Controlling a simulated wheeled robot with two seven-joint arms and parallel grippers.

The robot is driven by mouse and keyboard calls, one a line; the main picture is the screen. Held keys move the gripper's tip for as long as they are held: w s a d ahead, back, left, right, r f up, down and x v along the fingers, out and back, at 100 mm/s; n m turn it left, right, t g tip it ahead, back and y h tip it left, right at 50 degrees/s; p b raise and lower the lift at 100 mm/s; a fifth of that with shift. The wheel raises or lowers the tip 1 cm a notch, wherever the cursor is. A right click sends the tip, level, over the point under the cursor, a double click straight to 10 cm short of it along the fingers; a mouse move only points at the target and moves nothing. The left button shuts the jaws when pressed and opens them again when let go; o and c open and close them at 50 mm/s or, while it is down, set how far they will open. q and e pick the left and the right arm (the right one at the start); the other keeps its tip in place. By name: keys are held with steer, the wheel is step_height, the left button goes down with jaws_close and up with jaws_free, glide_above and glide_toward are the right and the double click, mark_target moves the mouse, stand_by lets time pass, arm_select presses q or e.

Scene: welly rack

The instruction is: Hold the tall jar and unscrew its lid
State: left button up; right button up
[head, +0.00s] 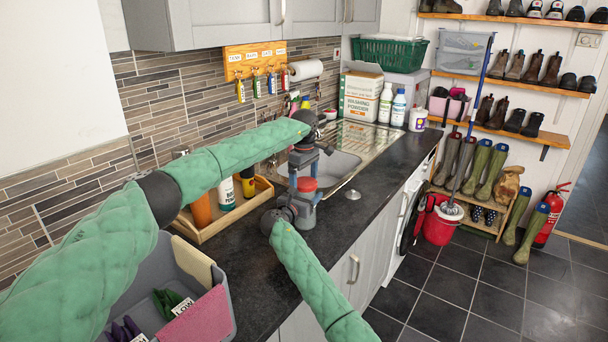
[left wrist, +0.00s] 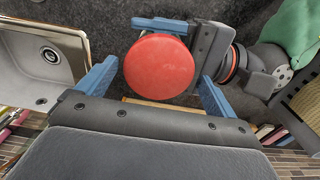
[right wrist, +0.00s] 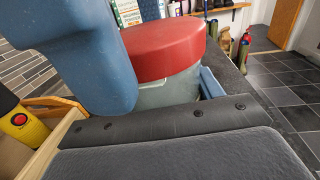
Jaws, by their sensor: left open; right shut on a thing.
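The tall jar stands on the dark worktop in front of the sink, with a round red lid (head: 306,184) on top. Its grey-green body (right wrist: 168,93) shows below the lid in the right wrist view. My right gripper (head: 300,208) is shut on the jar body from the side, below the lid. My left gripper (head: 303,160) is above the jar, pointing down and open. In the left wrist view its blue fingers stand on either side of the red lid (left wrist: 159,66), with a gap at the left finger.
A wooden tray (head: 205,232) with bottles stands left of the jar against the tiled wall. The sink (head: 335,168) lies just behind. The worktop's front edge is close on the right.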

steer(key=shift+f, duration=0.35)
arm_select(q)
steer(key=c, duration=1)
arm_select(e)
steer(key=shift+d, duration=0.15)
arm_select(q)
steer(key=n, duration=0.5)
steer(key=shift+s, duration=0.1)
steer(key=n, duration=0.7)
steer(key=shift+s, duration=0.15)
steer(key=n, duration=0.8)
steer(key=shift+d, duration=0.15)
steer(key=n, duration=0.7)
steer(key=shift+d, duration=0.1)
